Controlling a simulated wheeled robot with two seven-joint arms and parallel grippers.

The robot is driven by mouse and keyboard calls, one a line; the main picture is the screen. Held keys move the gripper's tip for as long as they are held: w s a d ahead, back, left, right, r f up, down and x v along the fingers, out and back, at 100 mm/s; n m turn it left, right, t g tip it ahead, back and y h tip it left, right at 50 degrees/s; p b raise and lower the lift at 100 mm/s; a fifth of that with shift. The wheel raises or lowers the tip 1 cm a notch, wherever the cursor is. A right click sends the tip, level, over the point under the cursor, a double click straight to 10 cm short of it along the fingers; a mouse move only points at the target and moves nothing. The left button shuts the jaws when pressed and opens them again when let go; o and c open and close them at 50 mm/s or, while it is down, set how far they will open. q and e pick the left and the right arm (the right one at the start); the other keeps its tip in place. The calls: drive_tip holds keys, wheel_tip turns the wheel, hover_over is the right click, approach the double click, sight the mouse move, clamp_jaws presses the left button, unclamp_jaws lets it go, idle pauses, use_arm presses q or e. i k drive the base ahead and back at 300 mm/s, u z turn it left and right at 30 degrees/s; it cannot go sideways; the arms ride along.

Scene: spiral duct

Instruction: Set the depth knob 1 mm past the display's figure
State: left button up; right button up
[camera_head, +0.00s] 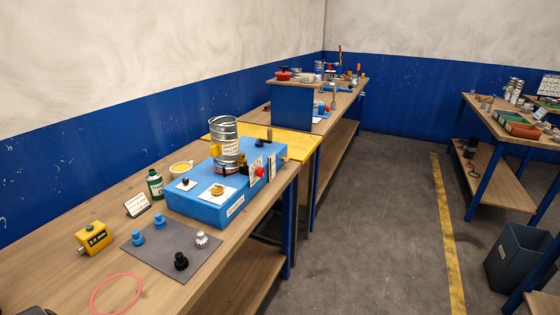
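A yellow box with a display (95,238) stands at the left of the near bench. Its figure ends in "mm", but the digits are too small to read surely. A blue machine (228,205) holds an upright metal spiral duct (224,145). On its top are a brass-coloured knob on a white plate (217,189) and a small black knob on another plate (185,182). A red knob (260,171) is on its right side, by white scale-like plates. I cannot tell which is the depth knob, or its setting.
A grey mat (170,259) in front of the machine carries two blue knob-like parts, a black one (181,261) and a silver one (202,240). A pink ring (116,294), green bottle (155,184), small sign (137,205) and yellow cup (181,168) are nearby.

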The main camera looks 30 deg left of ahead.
sight(260, 172)
drive_tip(key=i, duration=4.05)
drive_tip(key=u, duration=3.85)
